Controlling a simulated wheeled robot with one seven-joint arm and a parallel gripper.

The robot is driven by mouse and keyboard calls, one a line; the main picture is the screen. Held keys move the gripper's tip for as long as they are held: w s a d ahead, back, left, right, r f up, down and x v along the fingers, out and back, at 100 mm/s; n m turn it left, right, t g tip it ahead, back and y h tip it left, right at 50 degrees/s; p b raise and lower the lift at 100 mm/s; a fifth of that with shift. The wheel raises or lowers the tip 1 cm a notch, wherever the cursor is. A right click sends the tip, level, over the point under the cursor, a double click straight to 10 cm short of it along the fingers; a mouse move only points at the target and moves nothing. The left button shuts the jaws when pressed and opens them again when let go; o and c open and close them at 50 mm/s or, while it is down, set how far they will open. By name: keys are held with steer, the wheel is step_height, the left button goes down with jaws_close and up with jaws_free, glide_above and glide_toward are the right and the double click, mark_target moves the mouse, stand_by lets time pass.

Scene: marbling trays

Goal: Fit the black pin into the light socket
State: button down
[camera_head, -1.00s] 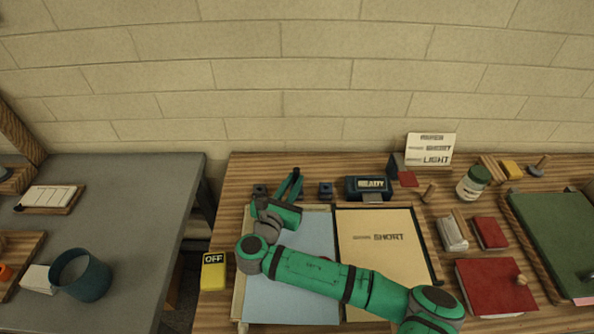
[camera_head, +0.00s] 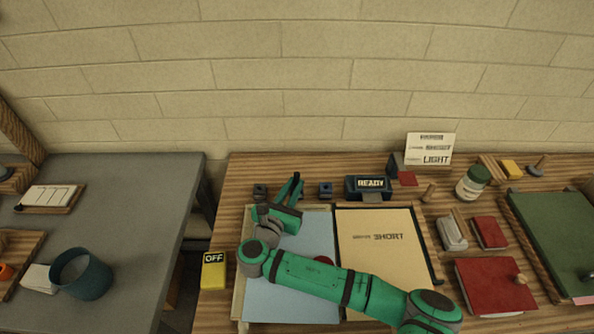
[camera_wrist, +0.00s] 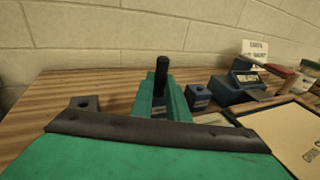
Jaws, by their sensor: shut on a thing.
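My gripper (camera_wrist: 163,97) is shut on the black pin (camera_wrist: 162,70), which stands upright between the fingers in the wrist view. In the head view my gripper (camera_head: 296,182) is over the back of the table, between two small dark blue socket blocks, the left one (camera_head: 260,192) and the right one (camera_head: 325,190). The right block also shows just right of the fingers in the wrist view (camera_wrist: 198,97), with a hole in its top. A blue patch shows behind the fingers, mostly hidden. The block labels are too small to read, so I cannot tell which is light.
A dark blue READY box (camera_head: 369,187) stands right of the blocks. A card (camera_head: 430,148) reading SHORT and LIGHT stands behind. A blue sheet (camera_head: 300,295) and a tan SHORT board (camera_head: 385,255) lie in front. A yellow OFF block (camera_head: 214,270) is at left.

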steer(key=c, duration=1.6)
jaws_free()
steer(key=shift+w, duration=0.1)
steer(key=shift+c, duration=0.2)
